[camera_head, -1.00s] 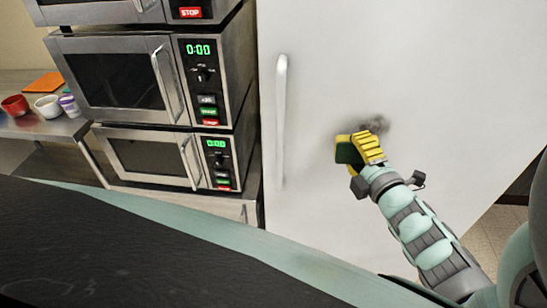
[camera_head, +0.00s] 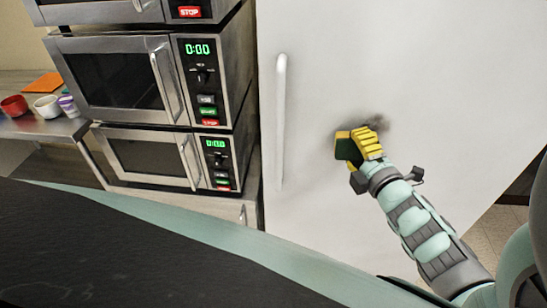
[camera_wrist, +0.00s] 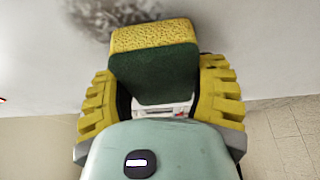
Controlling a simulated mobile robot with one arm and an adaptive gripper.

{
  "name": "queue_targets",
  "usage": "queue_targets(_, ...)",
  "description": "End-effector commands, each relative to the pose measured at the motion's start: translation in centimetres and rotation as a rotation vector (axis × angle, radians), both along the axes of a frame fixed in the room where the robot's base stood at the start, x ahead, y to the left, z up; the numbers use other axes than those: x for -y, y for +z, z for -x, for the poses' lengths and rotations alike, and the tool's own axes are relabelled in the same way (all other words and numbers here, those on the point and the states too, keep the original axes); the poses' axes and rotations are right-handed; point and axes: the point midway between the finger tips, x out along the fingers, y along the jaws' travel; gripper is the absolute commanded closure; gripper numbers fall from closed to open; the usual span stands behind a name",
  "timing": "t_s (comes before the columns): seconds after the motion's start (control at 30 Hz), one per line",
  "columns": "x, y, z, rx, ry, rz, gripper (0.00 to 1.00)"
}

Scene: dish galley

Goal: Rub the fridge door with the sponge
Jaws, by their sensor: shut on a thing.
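The white fridge door (camera_head: 400,70) fills the middle and right of the head view, with a vertical white handle (camera_head: 281,120) on its left side. A dark smudge (camera_head: 377,121) marks the door just behind and above my gripper; it also shows at the top of the wrist view (camera_wrist: 105,14). My gripper (camera_head: 358,150) is shut on the yellow and green sponge (camera_head: 343,148). In the wrist view the sponge (camera_wrist: 155,68) sits between the yellow ridged fingers, its yellow end toward the door. I cannot tell whether it touches the door.
Stacked steel microwaves (camera_head: 120,80) stand left of the fridge. A steel counter (camera_head: 45,127) at the far left holds a red bowl (camera_head: 14,106), a white bowl (camera_head: 47,106), a purple-and-white cup (camera_head: 68,105) and an orange sheet (camera_head: 44,82). Tiled floor shows at the right.

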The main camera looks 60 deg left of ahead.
Motion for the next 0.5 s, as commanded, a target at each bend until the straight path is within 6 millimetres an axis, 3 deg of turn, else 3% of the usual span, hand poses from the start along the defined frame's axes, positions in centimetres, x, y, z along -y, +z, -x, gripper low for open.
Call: queue_targets(0.5,-0.88,-0.08,-0.48,0.0,0.006,0.0,0.72)
